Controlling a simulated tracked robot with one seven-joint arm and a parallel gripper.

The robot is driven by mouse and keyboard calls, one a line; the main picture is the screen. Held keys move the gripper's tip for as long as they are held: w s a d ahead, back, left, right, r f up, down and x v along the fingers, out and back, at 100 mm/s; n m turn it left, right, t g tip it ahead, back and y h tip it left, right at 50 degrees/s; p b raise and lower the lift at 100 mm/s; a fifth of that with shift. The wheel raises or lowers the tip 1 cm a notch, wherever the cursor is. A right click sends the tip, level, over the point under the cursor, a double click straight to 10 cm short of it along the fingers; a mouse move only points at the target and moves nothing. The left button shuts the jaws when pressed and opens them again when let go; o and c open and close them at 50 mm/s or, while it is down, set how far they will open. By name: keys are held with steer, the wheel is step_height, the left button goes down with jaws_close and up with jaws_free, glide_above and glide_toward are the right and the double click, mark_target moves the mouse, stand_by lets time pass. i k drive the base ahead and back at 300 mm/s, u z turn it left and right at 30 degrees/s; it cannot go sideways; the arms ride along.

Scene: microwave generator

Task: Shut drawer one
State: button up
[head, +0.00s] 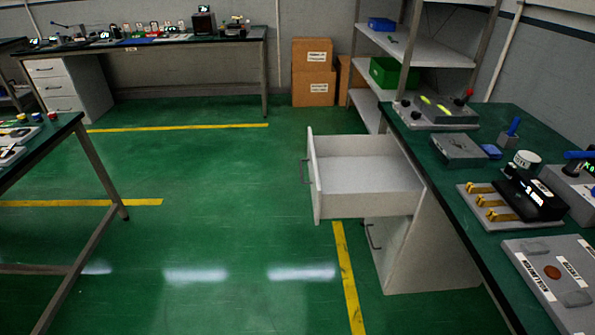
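An open white drawer (368,175) sticks out to the left from the white cabinet (430,255) under the green-topped right table. It is the cabinet's top drawer, pulled far out, and its inside looks empty. Its front panel (316,175) faces left and carries a dark handle (304,171). A lower drawer with a handle (372,236) is shut below it. No number can be read on the drawers. My gripper is not in view.
The right table (450,190) holds several devices and boxes. Another table (50,145) stands at the left. A shelf rack (430,60) and cardboard boxes (313,85) stand behind. The green floor (225,235) between the tables is clear.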

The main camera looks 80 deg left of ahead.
mark_target(351, 176)
steer(key=u, duration=0.7)
steer(key=i, duration=0.2)
steer(key=u, duration=1.75)
steer(key=k, duration=1.35)
steer(key=u, duration=0.3)
steer(key=i, duration=0.95)
steer(key=z, duration=0.1)
